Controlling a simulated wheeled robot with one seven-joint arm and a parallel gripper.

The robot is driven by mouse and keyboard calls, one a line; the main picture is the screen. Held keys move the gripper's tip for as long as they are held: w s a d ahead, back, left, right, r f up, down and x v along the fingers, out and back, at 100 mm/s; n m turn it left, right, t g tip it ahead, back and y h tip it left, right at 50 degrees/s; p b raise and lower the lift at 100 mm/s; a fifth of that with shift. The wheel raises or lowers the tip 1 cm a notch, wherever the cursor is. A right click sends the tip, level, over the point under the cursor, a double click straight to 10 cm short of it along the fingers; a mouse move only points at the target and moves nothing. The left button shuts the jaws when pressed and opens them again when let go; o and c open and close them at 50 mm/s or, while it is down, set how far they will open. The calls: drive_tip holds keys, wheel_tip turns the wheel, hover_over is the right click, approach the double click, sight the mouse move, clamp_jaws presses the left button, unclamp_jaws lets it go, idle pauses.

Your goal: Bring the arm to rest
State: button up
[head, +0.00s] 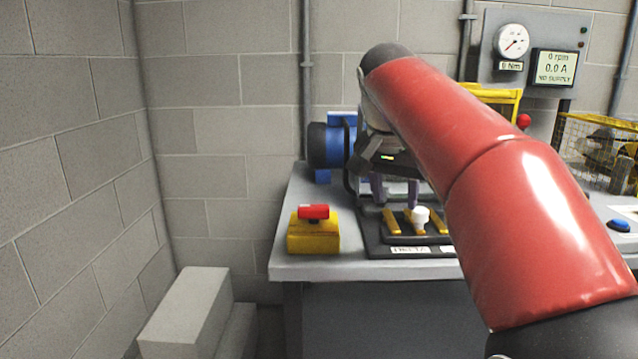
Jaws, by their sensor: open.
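My red arm (490,165) reaches from the lower right up and over the bench, bending at a dark joint near the top. My gripper (395,196) points down, with two purple fingers apart and nothing seen between them. It is above a black terminal block (385,238) with yellow bars and a white knob (420,214). I cannot tell whether the fingertips touch anything there. My arm hides the right part of the block and much of the bench behind.
The grey bench (300,268) carries a yellow box with a red switch (313,213), a blue motor (335,147) and a blue button (619,226). A panel with a gauge (512,41) and a display reading "NO SUPPLY" (555,68) stands behind. Pale blocks (190,305) lie on the floor at left.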

drive_tip(key=s+d+f+n+t+y, duration=0.1)
drive_tip(key=s+f+n, duration=0.4)
drive_tip(key=s+f, duration=1.7)
drive_tip(key=shift+s+d+f+n+t+y, duration=0.2)
drive_tip(key=shift+s+d+n+t+y, duration=0.3)
drive_tip(key=shift+s+d, duration=0.4)
drive_tip(key=shift+o, duration=0.2)
